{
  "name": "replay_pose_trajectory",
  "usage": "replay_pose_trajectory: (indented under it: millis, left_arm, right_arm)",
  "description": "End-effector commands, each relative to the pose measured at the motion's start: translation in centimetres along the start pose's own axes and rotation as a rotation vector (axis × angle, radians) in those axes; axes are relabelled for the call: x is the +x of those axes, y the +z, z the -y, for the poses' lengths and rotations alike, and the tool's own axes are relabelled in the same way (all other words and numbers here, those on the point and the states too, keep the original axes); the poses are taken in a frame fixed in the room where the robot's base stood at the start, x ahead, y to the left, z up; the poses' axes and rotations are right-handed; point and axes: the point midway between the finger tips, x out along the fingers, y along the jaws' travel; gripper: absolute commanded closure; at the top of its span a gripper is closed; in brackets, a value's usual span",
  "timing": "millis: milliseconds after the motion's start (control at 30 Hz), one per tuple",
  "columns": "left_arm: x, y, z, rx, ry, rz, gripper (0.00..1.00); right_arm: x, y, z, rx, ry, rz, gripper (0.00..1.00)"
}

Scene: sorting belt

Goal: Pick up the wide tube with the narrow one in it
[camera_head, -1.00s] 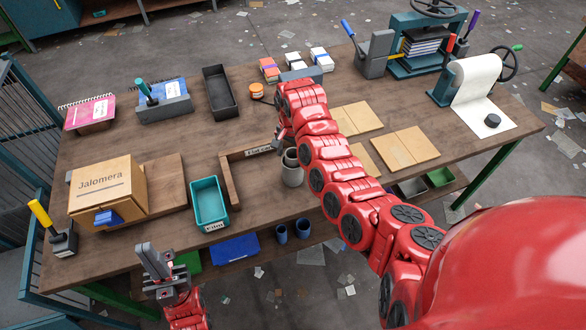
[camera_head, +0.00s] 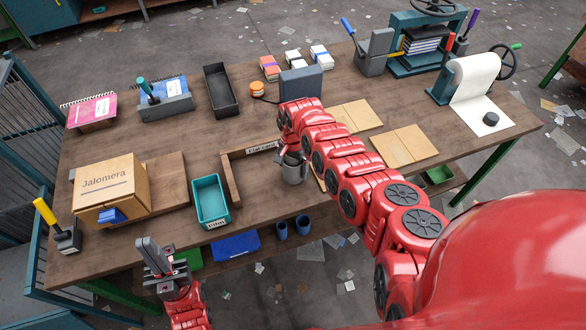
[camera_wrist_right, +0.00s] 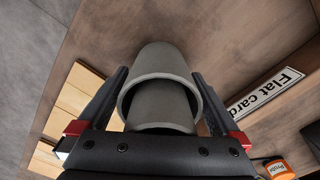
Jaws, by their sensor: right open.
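The grey wide tube (camera_head: 294,175) stands on the bench near its front edge, and it also shows in the right wrist view (camera_wrist_right: 165,65).
A wooden corner fence with a "Flat card" label (camera_head: 263,147) stands just left of the tubes. Further left are a teal tray (camera_head: 210,203) and a cardboard box (camera_head: 108,187). Flat tan boards (camera_head: 403,146) lie right of my right arm.

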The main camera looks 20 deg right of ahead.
Motion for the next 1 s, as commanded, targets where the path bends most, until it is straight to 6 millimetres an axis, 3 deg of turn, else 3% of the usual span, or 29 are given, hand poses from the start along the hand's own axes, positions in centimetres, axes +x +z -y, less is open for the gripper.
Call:
replay_pose_trajectory:
  millis: [233, 600, 1000]
  left_arm:
    - [0.01, 0.0, 0.0, 0.0, 0.0, 0.0, 1.0]
    - [0.0, 0.01, 0.0, 0.0, 0.0, 0.0, 1.0]
    - [0.1, -0.01, 0.0, 0.0, 0.0, 0.0, 1.0]
  right_arm:
    - [0.08, 0.05, 0.03, -0.001, -0.001, 0.001, 0.02]
    - [0.09, 0.08, 0.02, -0.001, 0.0, 0.001, 0.68]
    - [-0.4, 0.09, 0.04, -0.002, -0.001, 0.001, 0.68]
